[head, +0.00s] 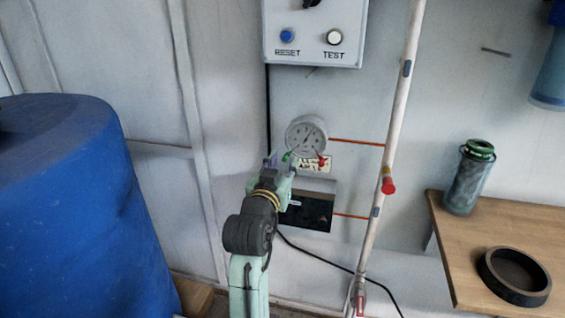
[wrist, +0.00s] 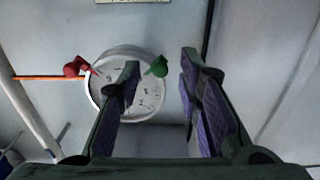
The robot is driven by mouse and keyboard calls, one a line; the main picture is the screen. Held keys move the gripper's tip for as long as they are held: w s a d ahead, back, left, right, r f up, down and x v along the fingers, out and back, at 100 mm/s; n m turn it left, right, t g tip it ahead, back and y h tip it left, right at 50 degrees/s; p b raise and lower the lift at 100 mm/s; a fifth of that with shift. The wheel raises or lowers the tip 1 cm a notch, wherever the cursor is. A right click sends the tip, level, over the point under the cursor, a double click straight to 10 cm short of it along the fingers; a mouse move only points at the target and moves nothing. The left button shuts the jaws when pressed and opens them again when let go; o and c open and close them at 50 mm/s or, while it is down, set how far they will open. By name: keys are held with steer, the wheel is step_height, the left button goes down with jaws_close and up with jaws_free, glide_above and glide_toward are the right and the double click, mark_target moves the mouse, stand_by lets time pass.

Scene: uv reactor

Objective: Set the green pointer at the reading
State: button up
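The round white gauge (head: 306,136) is on the wall below the control box, and it also shows in the wrist view (wrist: 128,92). A green pointer (wrist: 157,67) sits at the gauge's rim; in the head view it is a small green spot (head: 288,157) close to my gripper. A red pointer (wrist: 76,67) sits at the opposite side of the rim. My gripper (wrist: 160,70) is open with purple pads. The green pointer appears between the two fingers in the wrist view, nearer the left finger. I cannot tell whether they touch. The dial's reading is too small to make out.
A grey control box (head: 314,30) with RESET and TEST buttons is above the gauge. A black box (head: 307,212) is below. A white pipe (head: 396,120) runs at right. A blue barrel (head: 80,210) stands left. A wooden table (head: 470,265) holds a green-capped cylinder (head: 469,178) and a black ring-shaped dish (head: 515,275).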

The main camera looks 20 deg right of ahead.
steer(key=shift+w, duration=0.15)
steer(key=shift+c, duration=0.2)
jaws_close()
stand_by(0.7)
